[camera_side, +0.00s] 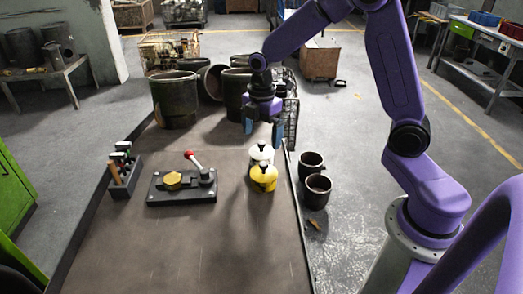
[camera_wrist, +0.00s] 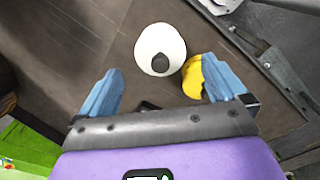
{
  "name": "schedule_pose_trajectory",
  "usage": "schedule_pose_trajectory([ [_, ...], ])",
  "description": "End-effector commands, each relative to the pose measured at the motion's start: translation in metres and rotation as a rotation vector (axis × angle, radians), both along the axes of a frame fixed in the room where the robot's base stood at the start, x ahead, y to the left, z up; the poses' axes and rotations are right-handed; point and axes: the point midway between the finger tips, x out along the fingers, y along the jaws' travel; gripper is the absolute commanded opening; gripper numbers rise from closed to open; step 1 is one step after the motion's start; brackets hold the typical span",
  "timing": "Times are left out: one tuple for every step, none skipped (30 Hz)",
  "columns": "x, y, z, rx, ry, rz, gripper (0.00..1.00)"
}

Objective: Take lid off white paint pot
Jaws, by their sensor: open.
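The white paint pot (camera_side: 261,153) stands on the table near its right edge, partly hidden behind the yellow pot (camera_side: 263,178). Its white lid with a dark knob (camera_wrist: 160,62) is on it and shows from above in the wrist view. My gripper (camera_side: 263,131) is above and just behind the white pot, pointing down, with its blue fingers apart and nothing between them. In the wrist view, the white lid lies ahead of the open fingers (camera_wrist: 160,88), between their lines. The yellow pot (camera_wrist: 193,78) is beside the right finger, partly covered by it.
A black fixture with a yellow hex piece and red-knobbed lever (camera_side: 182,186) lies left of the pots. A small tool holder (camera_side: 124,175) stands at the left edge. Large dark pots (camera_side: 174,100) stand at the back.

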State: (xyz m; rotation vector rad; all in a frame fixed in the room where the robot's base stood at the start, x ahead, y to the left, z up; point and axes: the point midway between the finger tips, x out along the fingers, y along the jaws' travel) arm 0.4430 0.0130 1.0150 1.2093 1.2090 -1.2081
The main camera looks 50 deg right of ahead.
Motion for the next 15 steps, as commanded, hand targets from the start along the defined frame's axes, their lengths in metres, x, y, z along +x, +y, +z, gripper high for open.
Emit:
schedule_pose_trajectory([
  [-0.001, 0.000, -0.009, -0.002, 0.006, 0.000, 0.99],
  [-0.001, 0.000, -0.013, -0.001, 0.005, 0.000, 0.99],
  [-0.001, 0.001, -0.019, -0.002, 0.006, 0.001, 0.99],
  [-0.001, 0.001, -0.023, -0.001, 0.005, 0.001, 0.99],
  [-0.001, 0.001, -0.026, -0.001, 0.005, 0.001, 0.99],
  [-0.001, 0.001, -0.030, -0.001, 0.004, 0.000, 0.99],
  [-0.001, 0.001, -0.033, -0.001, 0.004, -0.001, 0.99],
  [-0.001, 0.001, -0.035, -0.001, 0.003, -0.001, 0.99],
  [-0.001, 0.001, -0.036, -0.001, 0.003, -0.001, 0.99],
  [-0.001, 0.001, -0.037, -0.001, 0.002, -0.001, 0.99],
  [-0.001, 0.001, -0.038, 0.000, 0.001, -0.001, 0.99],
  [0.000, 0.001, -0.038, 0.000, 0.001, -0.001, 0.99],
  [0.000, 0.001, -0.038, 0.000, 0.000, -0.001, 0.99],
  [0.000, 0.001, -0.038, 0.000, 0.000, -0.001, 0.99],
  [0.000, 0.001, -0.038, 0.000, 0.000, -0.001, 0.99],
])
